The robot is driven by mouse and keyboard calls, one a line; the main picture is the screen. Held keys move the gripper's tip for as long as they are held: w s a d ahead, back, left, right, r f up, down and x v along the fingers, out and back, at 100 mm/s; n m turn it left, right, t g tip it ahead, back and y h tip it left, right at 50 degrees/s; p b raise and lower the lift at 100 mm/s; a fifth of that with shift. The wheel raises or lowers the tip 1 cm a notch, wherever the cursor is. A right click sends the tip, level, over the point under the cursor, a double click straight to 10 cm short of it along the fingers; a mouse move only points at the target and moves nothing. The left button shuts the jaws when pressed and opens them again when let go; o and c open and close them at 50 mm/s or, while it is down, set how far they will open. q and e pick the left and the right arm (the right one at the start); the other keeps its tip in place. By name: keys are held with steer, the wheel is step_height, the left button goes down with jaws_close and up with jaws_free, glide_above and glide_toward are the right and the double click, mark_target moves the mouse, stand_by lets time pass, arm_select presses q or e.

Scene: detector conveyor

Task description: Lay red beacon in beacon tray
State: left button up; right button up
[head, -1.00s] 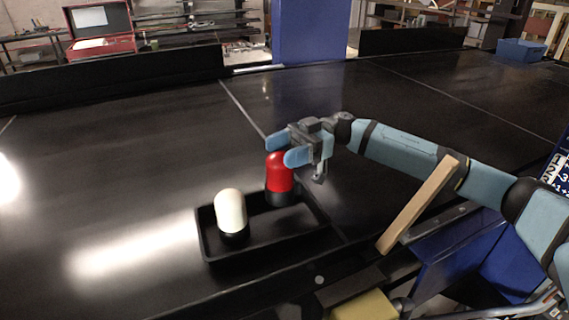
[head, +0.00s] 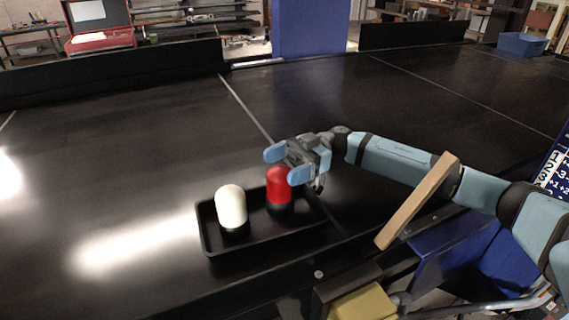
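The red beacon (head: 279,186) stands upright in the right part of the black beacon tray (head: 208,239). Its dark base is down inside the tray. A white beacon (head: 231,206) stands upright in the tray's left part. My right gripper (head: 287,165) is at the top of the red dome, with one blue finger on each side of it. The fingers look parted wider than the dome's tip; whether one still touches the dome is hard to see. My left gripper is not in view.
The tray sits on a wide black conveyor (head: 130,150) near its front edge, with free room left of and behind it. A wooden bar (head: 417,202) slants near my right forearm. A yellow block (head: 362,304) is at the front. A blue bin (head: 522,46) stands far right.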

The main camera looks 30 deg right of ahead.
steer(key=shift+r, duration=0.15)
steer(key=w+d+b, duration=0.1)
steer(key=d+b, duration=0.2)
steer(key=d, duration=0.9)
steer(key=shift+w+b, duration=0.25)
steer(key=shift+b, duration=0.1)
